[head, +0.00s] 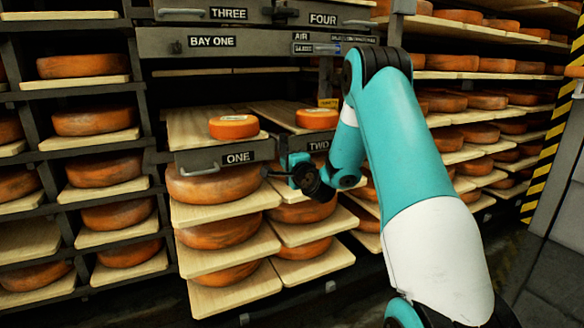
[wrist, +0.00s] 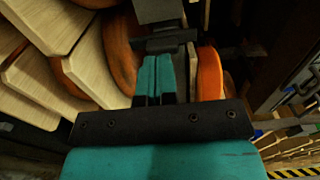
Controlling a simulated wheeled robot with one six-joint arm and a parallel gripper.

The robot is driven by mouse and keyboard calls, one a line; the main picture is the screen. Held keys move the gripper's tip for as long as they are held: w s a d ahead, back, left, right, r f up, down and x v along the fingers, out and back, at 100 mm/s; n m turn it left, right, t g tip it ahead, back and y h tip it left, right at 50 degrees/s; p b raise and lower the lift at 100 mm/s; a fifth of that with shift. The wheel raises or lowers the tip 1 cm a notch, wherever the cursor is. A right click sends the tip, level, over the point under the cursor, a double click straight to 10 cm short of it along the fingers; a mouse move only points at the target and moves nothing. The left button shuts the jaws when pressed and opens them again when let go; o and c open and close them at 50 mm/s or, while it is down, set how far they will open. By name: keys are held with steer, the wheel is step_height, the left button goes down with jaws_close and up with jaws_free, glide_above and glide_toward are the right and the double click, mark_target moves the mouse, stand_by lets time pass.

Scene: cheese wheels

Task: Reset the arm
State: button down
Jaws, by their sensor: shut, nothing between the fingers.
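My teal arm reaches in from the right in the head view and bends down at its elbow. My gripper (head: 287,172) is shut and empty, in front of the gap between the drawers marked ONE (head: 238,158) and TWO (head: 318,145). In the wrist view my gripper (wrist: 157,57) shows its teal fingers together, with a dark bar and grey block just beyond the tips. Whether the fingers touch that bar I cannot tell.
Small orange cheeses sit on the boards of drawer ONE (head: 234,127) and drawer TWO (head: 317,118). Large wheels on boards (head: 214,185) jut out below. Shelves of wheels (head: 97,120) flank both sides. Upper panels read BAY ONE (head: 211,42), THREE and FOUR. Open floor lies at right.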

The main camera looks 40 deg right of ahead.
steer(key=v, duration=0.3)
steer(key=shift+d+b, duration=0.15)
steer(key=shift+b, duration=0.25)
steer(key=w+a+r+n+g+y, duration=0.1)
steer(key=a+r+n+y, duration=0.2)
steer(key=a+n+y, duration=0.9)
steer(key=s+a+n+g, duration=0.3)
steer(key=s+a+g, duration=0.15)
steer(key=a, duration=0.65)
steer(key=s+a+n+g, duration=0.3)
steer(key=s+a, duration=0.2)
steer(key=a, duration=0.6)
steer(key=s+a+n+g+h, duration=0.1)
steer(key=s+a+n+g, duration=0.2)
steer(key=s, duration=0.5)
steer(key=s+a+n+g, duration=0.1)
steer(key=s+n+g, duration=0.25)
steer(key=s, duration=0.55)
steer(key=s+a+n+g+h, duration=0.1)
steer(key=s+a+n+g, duration=0.1)
steer(key=s+n, duration=0.45)
step_height(320, 180, up, 34)
steer(key=m+p, duration=0.2)
steer(key=p, duration=3.2)
steer(key=shift+s, duration=0.4)
